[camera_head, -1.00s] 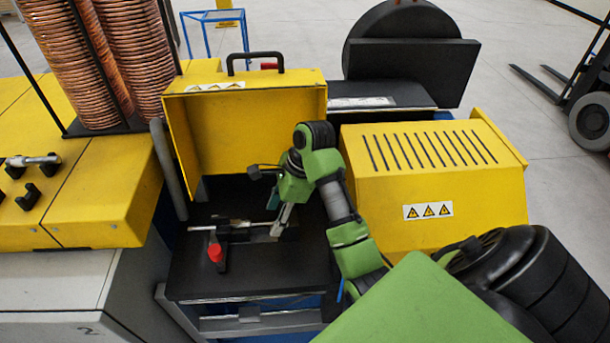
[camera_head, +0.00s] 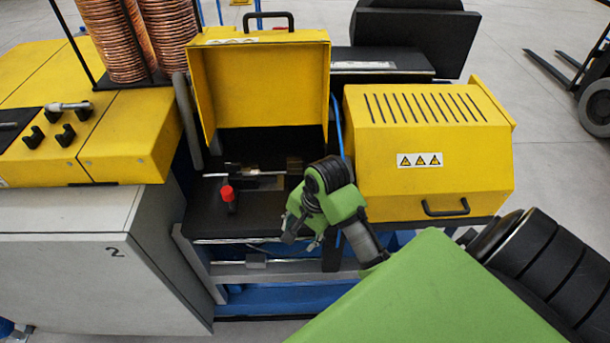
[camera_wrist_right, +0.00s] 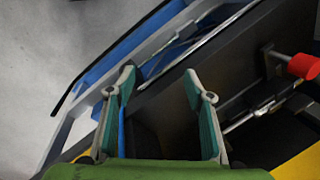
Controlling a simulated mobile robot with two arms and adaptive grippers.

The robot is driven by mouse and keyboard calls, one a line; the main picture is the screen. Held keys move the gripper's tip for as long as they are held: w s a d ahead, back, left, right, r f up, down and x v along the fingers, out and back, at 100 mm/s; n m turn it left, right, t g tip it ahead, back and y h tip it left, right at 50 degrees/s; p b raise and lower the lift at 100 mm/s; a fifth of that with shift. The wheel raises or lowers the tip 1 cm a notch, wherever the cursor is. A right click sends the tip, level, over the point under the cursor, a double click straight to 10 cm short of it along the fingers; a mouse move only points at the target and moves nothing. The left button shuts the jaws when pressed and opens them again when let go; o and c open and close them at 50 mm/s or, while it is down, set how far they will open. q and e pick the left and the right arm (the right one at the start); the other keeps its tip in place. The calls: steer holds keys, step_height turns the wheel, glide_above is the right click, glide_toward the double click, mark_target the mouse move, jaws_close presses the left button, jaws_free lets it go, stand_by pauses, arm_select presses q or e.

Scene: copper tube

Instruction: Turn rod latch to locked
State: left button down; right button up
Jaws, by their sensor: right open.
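The latch (camera_head: 229,203) is a short black lever with a red knob, on the black bed under the raised yellow cover; its exact angle is hard to tell. A thin silver rod (camera_head: 226,175) lies across the bed just behind the knob. My right gripper (camera_head: 302,238) is open and empty in front of the bed, right of the latch and apart from it. In the right wrist view its two teal-padded fingers (camera_wrist_right: 160,80) are spread, with the red knob (camera_wrist_right: 303,66) at the right edge and the rod (camera_wrist_right: 246,117) below it. My left gripper is not in view.
The open yellow cover (camera_head: 262,85) stands behind the bed. A closed yellow housing (camera_head: 425,150) with a black handle stands close on the right. A grey cabinet (camera_head: 90,250) is on the left. Copper tube coils (camera_head: 125,45) stand at back left.

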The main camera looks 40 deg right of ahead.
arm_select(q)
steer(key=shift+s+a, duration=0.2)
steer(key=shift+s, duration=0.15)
arm_select(e)
steer(key=s+n, duration=0.1)
steer(key=s+a+f+n, duration=0.1)
steer(key=s, duration=0.1)
steer(key=shift+f, duration=0.2)
steer(key=shift+w, duration=0.1)
steer(key=s+a+f+n+g+h+b, duration=0.1)
steer(key=s+f+n+b, duration=0.25)
steer(key=f, duration=1.35)
steer(key=s+a+f+n+b, duration=0.1)
steer(key=s+f+n+b, duration=0.3)
steer(key=f, duration=1.3)
arm_select(q)
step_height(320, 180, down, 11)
steer(key=b, duration=0.3)
steer(key=shift+b, duration=0.3)
arm_select(e)
steer(key=s+f+n, duration=0.4)
steer(key=s+f, duration=0.5)
steer(key=s, duration=0.3)
steer(key=s+f+n, duration=0.3)
steer(key=s+f, duration=0.6)
steer(key=s, duration=0.3)
steer(key=shift+s+a+f+n+g, duration=0.25)
steer(key=shift+s+a+n+g, duration=0.1)
steer(key=shift+s+a, duration=0.1)
